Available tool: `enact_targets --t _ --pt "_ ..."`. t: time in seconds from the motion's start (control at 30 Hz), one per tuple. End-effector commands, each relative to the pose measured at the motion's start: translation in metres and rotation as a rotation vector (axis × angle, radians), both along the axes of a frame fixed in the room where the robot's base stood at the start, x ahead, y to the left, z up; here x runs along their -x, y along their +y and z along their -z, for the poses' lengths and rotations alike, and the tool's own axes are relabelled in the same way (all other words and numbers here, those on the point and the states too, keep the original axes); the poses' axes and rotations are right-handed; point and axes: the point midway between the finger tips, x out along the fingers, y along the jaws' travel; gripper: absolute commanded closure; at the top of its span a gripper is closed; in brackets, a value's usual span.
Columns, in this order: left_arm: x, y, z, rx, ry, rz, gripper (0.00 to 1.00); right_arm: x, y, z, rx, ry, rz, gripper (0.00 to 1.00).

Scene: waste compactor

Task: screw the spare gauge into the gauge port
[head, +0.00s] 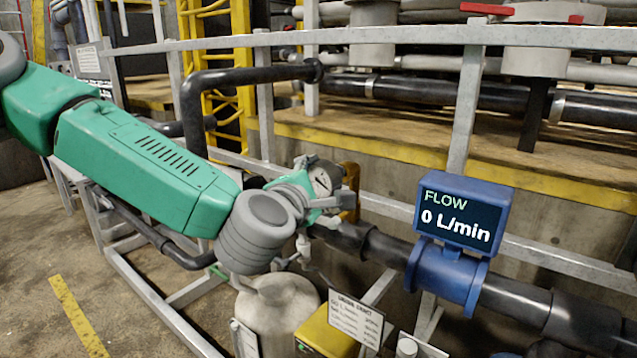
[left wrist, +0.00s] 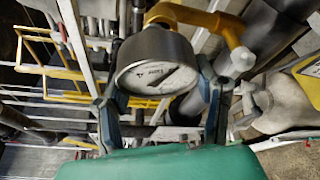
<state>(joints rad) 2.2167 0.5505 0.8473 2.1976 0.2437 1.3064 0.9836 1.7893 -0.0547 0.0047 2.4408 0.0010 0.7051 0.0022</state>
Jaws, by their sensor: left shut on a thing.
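My left gripper (head: 326,196) reaches in from the left and is shut on a round gauge (head: 321,182) with a white face and dark grey rim. In the left wrist view the gauge (left wrist: 158,66) sits between the two fingers (left wrist: 162,112), its dial tilted and facing the camera. A yellow bent pipe (left wrist: 205,20) shows directly behind the gauge; its yellow part (head: 350,190) also shows beside the gauge in the head view. The gauge port's opening and the gauge's thread are hidden. I cannot tell whether the gauge touches the pipe. My right gripper is not in view.
A blue flow meter (head: 462,225) reading 0 L/min sits on the dark pipe (head: 385,247) to the right. A pale tank (head: 276,305) and a yellow box (head: 325,335) with a label stand below the gripper. Grey railings (head: 400,38) cross behind.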

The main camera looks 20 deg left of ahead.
Motion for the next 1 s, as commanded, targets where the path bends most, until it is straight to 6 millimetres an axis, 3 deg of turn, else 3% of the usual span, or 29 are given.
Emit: enact_targets --t 1.0 --pt "0.003 -0.003 0.004 -0.024 0.070 -0.121 0.96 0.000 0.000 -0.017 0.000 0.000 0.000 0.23"
